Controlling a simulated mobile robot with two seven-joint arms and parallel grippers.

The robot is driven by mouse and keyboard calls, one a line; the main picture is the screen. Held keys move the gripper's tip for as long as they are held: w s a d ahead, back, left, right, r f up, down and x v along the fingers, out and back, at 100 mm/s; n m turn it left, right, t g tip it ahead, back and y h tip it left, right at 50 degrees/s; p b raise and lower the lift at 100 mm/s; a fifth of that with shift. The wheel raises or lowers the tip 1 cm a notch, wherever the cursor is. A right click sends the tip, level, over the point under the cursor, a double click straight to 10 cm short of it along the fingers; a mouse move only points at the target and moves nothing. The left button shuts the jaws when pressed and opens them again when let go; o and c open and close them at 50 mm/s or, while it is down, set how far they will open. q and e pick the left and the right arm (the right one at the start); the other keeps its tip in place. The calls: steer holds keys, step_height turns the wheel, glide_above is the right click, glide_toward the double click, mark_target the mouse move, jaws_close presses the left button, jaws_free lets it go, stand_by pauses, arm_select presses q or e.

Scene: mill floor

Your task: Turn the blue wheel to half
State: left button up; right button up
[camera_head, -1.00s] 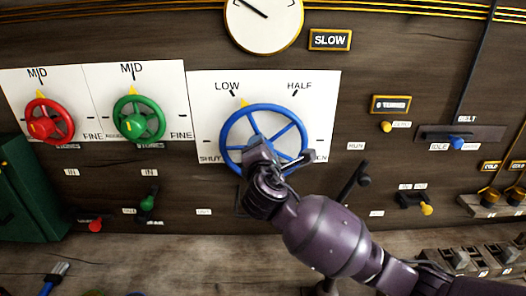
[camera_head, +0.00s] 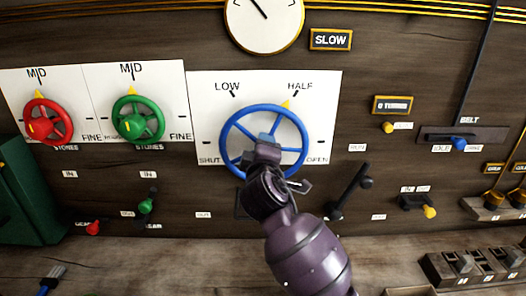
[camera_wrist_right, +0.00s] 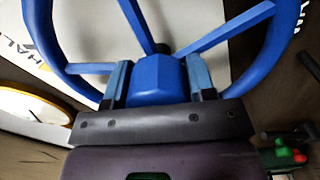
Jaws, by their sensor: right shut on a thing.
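The blue wheel (camera_head: 236,118) is mounted on a white dial plate (camera_head: 210,95) marked SHUT, LOW, HALF and OPEN. Its yellow pointer (camera_head: 287,104) is at the upper right, in line with the HALF tick or very close to it. My right gripper (camera_head: 266,150) is at the wheel's middle and covers its hub and lower spokes in the head view. In the right wrist view its two fingers (camera_wrist_right: 158,82) are shut on the blue hub block, one on each side. My left gripper is not in view.
A green wheel (camera_head: 153,107) and a red wheel (camera_head: 62,113) are to the left. A black lever (camera_head: 351,189) stands close right of my right gripper. A round clock (camera_head: 264,22) hangs above. A green cabinet (camera_head: 28,205) stands at far left.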

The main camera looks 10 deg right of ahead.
steer(key=shift+f+m, duration=0.1)
steer(key=shift+m, duration=0.4)
steer(key=o, duration=0.9)
steer(key=shift+b+v, duration=0.55)
steer(key=shift+v, duration=4.9)
